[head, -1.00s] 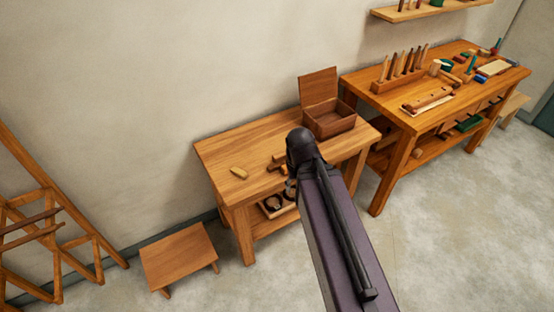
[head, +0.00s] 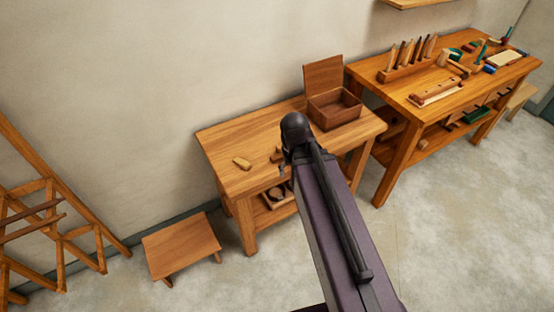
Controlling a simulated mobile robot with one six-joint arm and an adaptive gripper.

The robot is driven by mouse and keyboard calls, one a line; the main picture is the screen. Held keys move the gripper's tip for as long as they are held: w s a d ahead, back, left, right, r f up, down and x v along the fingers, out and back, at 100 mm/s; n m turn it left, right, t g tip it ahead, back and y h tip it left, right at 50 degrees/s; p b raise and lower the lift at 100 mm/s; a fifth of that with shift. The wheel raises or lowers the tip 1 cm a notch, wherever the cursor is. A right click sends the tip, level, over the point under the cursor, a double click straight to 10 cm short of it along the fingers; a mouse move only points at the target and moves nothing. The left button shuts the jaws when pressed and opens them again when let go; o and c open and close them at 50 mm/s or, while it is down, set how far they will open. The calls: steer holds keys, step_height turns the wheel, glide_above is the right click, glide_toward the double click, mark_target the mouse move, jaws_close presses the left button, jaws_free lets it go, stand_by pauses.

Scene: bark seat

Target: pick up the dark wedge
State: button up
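A small low table (head: 225,140) stands against the wall. A small brown wooden piece (head: 276,155) lies on its top, partly hidden by my arm; it may be the dark wedge, but its shape is too small to tell. A paler tan piece (head: 242,162) lies to its left, apart from it. My gripper (head: 284,168) hangs at the end of my arm, over the table's front part in the picture. Only a small grey bit of it shows. The arm hides the rest, so its fingers and any contact cannot be made out.
An open box (head: 335,112) with a raised lid stands at the table's right back. Round things sit on the lower shelf (head: 278,200). A low stool (head: 180,245) stands front left, a wooden rack (head: 45,215) farther left. A taller workbench (head: 455,95) with tools stands right.

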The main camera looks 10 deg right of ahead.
steer(key=w+f+n+h+b, duration=0.2)
steer(key=w+f+n+b, duration=0.25)
steer(key=f+b, duration=0.25)
steer(key=n+t+h+b, duration=0.3)
steer(key=n+h+b, duration=0.7)
steer(key=b, duration=0.8)
glide_toward(276, 157)
steer(key=s+d+r, duration=0.1)
steer(key=s, duration=0.1)
steer(key=s+n+y, duration=0.1)
steer(key=s, duration=0.1)
steer(key=s+d+r+n+y, duration=0.1)
steer(key=s, duration=0.1)
steer(key=shift+s+d+r, duration=0.3)
steer(key=w+a+n+b, duration=0.1)
steer(key=b, duration=0.1)
steer(key=w+a+f+n+h+b, duration=0.1)
steer(key=w+a+n, duration=0.1)
steer(key=w+a+f+n+t+h+b, duration=0.1)
steer(key=a+b, duration=0.1)
steer(key=shift+w+b, duration=0.25)
steer(key=shift+b, duration=0.1)
steer(key=shift+w+a+n+h, duration=0.2)
steer(key=shift+a+n+h, duration=0.1)
steer(key=shift+a+n, duration=0.15)
steer(key=shift+d, duration=0.1)
steer(key=shift+b+x, duration=1.85)
steer(key=shift+x, duration=2.4)
steer(key=shift+w+d, duration=0.1)
steer(key=shift+w, duration=0.05)
